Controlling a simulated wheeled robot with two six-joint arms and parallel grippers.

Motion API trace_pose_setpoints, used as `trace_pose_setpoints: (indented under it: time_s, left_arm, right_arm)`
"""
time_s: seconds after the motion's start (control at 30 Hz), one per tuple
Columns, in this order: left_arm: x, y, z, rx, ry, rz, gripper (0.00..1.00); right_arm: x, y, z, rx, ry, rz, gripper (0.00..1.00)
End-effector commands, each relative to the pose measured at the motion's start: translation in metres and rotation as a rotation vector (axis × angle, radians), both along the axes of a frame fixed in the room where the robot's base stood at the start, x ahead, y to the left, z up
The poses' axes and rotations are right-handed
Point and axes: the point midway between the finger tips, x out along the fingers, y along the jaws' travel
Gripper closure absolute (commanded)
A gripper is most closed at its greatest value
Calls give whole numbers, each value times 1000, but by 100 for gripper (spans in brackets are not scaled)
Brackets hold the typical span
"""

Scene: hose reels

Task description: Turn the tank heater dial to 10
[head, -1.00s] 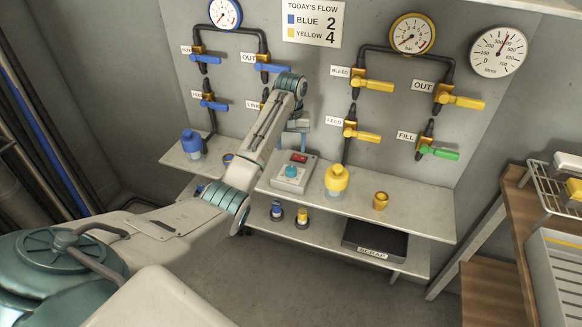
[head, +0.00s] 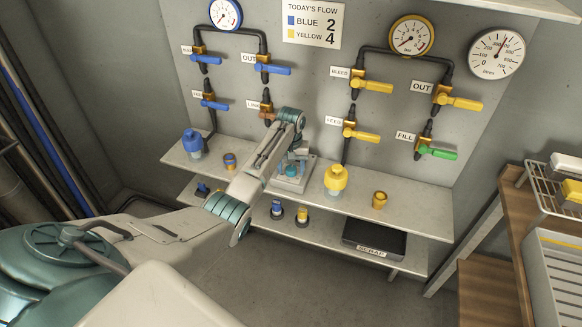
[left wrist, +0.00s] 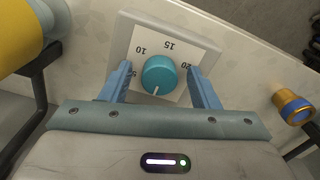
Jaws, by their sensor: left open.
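The tank heater is a pale box (head: 305,178) on the upper shelf, mostly hidden by my left arm in the head view. Its teal round dial (left wrist: 159,75) sits on a white plate marked 5, 10, 15 and 20. The white mark on the dial points down in the left wrist view, slightly left, away from the 10. My left gripper (left wrist: 160,70) is open, with one blue finger on each side of the dial. I cannot tell whether the fingers touch it. The gripper also shows over the heater in the head view (head: 295,160). My right gripper is not in view.
A yellow-capped jar (head: 336,180) and a brass fitting (head: 379,200) stand right of the heater. A blue-capped jar (head: 192,143) stands left. Pipes with blue valves (head: 214,105) and yellow valves (head: 366,136) line the wall behind. A scrap tray (head: 375,238) lies below.

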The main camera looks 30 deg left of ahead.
Motion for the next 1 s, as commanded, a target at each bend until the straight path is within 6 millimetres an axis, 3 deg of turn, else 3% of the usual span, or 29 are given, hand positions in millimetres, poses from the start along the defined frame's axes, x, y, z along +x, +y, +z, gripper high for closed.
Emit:
trace_pose_setpoints:
  time_s: [0.03, 0.27, 0.67, 1.0]
  left_arm:
    - [0, 0, 0, 0, 0, 0, 47]
    - [0, 0, 0, 0, 0, 0, 90]
    - [-1, 0, 2, -1, 3, -72, 89]
    - [-1, 1, 4, -1, 2, -335, 89]
  right_arm:
    - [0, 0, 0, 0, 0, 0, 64]
    - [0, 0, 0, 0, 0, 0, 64]
    - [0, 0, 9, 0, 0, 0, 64]
    - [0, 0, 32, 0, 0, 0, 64]
